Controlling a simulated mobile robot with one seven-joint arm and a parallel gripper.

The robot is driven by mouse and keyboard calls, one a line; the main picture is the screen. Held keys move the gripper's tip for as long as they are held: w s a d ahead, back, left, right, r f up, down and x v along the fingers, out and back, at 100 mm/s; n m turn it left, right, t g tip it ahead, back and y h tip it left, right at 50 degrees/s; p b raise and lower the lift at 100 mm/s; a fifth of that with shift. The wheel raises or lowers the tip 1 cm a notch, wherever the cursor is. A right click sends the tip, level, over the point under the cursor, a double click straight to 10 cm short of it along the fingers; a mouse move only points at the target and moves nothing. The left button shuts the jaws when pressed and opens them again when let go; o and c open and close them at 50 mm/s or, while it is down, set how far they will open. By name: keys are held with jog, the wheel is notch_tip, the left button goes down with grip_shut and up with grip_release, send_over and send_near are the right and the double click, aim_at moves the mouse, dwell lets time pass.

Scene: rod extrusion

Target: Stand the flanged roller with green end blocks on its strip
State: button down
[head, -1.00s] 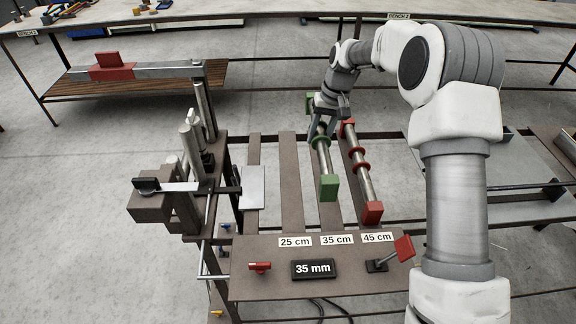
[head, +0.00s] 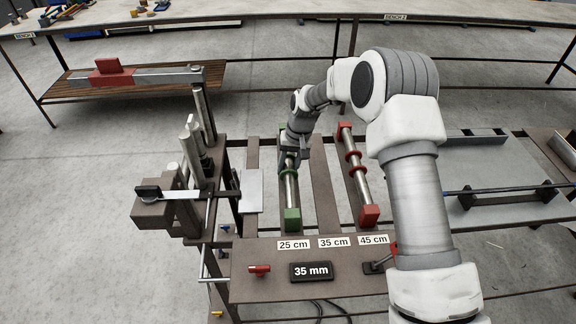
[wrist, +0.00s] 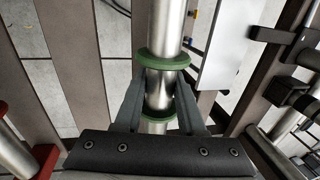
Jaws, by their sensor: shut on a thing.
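The flanged roller with green end blocks (head: 291,194) is a metal rod with green flanges. My gripper (head: 292,152) is shut on it toward its far end; the far block is mostly hidden. In the wrist view the two fingers (wrist: 160,97) flank the bare rod beside a green flange (wrist: 163,59). In the head view the roller lines up with the strip behind the 25 cm label (head: 293,245). Its near green block (head: 292,219) is close to that strip's near end. I cannot tell whether the blocks touch the strip.
A similar red-ended roller (head: 362,188) lies on the 45 cm strip. The 35 cm strip (head: 327,195) between is bare. A grey plate (head: 252,190) and a clamp-like fixture (head: 170,195) stand to the left. A display (head: 311,271) reads 35 mm.

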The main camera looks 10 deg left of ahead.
jog(key=shift+w, duration=0.1)
jog(key=c, duration=0.9)
grip_release()
jog(key=shift+f, duration=0.1)
jog(key=o, duration=0.4)
